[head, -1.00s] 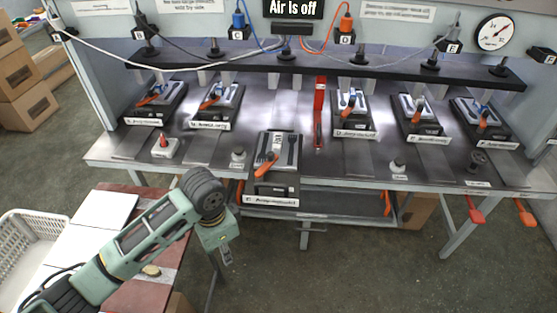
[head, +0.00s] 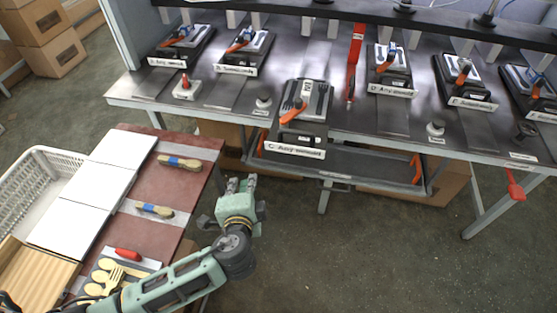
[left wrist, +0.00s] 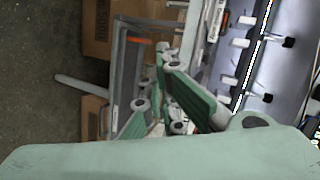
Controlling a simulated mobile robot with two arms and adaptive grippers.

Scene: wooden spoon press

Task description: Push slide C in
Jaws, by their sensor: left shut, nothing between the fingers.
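Slide C (head: 294,150) is a black slide with a white label at the middle of the bench. It sticks out past the bench's front edge, further than the slides beside it. An orange-handled clamp (head: 293,112) and light spoon-shaped forms lie on top of it. My left gripper (head: 240,182) is shut and empty, in front of and below the bench edge, to the left of slide C and apart from it. Its green fingers (left wrist: 165,75) also show in the left wrist view. My right gripper is not in view.
Slides A (head: 180,45), B (head: 243,52) and D (head: 390,72) sit further back on the bench. A red-white button (head: 185,88) stands on the left. A shelf (head: 340,174) hangs below. A red side table (head: 185,183) holds brushes, cutlery and white boards.

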